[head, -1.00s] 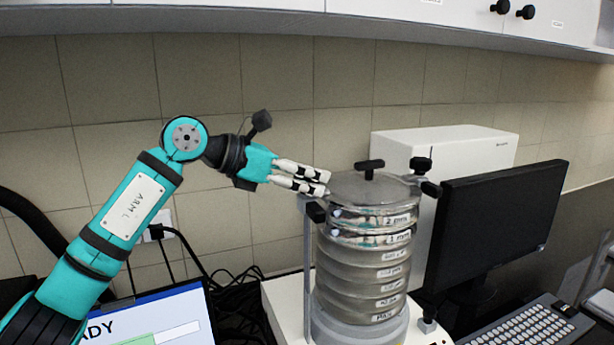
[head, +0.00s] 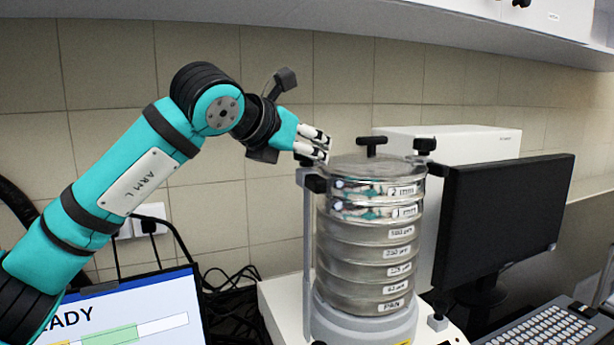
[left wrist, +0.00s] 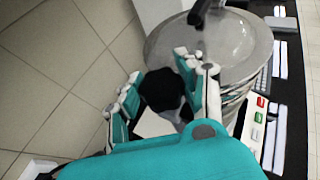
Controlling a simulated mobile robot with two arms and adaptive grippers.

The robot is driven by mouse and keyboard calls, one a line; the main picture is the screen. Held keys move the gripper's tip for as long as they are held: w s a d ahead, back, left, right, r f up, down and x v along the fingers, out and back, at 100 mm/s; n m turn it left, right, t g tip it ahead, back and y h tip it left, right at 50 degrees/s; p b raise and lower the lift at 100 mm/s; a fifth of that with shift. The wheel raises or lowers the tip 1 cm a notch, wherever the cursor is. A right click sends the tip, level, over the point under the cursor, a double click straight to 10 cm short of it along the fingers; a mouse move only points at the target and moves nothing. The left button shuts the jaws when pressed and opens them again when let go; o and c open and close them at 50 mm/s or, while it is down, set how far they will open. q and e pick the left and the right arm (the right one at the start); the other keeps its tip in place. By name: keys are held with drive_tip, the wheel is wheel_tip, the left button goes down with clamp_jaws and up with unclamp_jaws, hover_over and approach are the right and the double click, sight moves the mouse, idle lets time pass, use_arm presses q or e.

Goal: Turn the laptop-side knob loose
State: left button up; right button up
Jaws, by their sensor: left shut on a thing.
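The sieve stack (head: 365,235) stands on the shaker, with round metal sieves under a lid (head: 360,164). The laptop-side knob (head: 306,161) is black and sits at the top of the left rod, mostly covered by my left gripper (head: 323,149). In the left wrist view the knob (left wrist: 162,90) shows as a dark round shape between the fingers of my left gripper (left wrist: 160,85). The fingers are shut on it from both sides. The far knob (head: 425,146) stands at the right of the lid. My right gripper is not in view.
A laptop (head: 130,318) is at the lower left with cables beside it. A black monitor (head: 505,222) and a keyboard (head: 540,330) are on the right. A white box (head: 450,143) stands behind the stack. Wall cabinets (head: 430,20) hang above.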

use_arm(q)
drive_tip(key=n+t+y+b, duration=0.2)
drive_tip(key=n+y+b, duration=0.1)
drive_tip(key=y+b, duration=0.1)
drive_tip(key=shift+f+n, duration=0.15)
drive_tip(key=shift+n, duration=0.25)
drive_tip(key=n+y+b, duration=0.1)
drive_tip(key=n+y, duration=0.1)
drive_tip(key=y, duration=0.1)
drive_tip(key=shift+n, duration=0.4)
drive_tip(key=n+y, duration=0.2)
drive_tip(key=y, duration=0.1)
drive_tip(key=shift+r, duration=0.25)
drive_tip(key=shift+n+g+y+p, duration=0.3)
drive_tip(key=shift+n+y+p, duration=0.05)
drive_tip(key=shift+n+y, duration=0.95)
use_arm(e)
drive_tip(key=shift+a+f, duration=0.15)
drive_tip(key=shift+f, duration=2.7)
use_arm(q)
drive_tip(key=shift+f, duration=0.1)
drive_tip(key=o, duration=1.2)
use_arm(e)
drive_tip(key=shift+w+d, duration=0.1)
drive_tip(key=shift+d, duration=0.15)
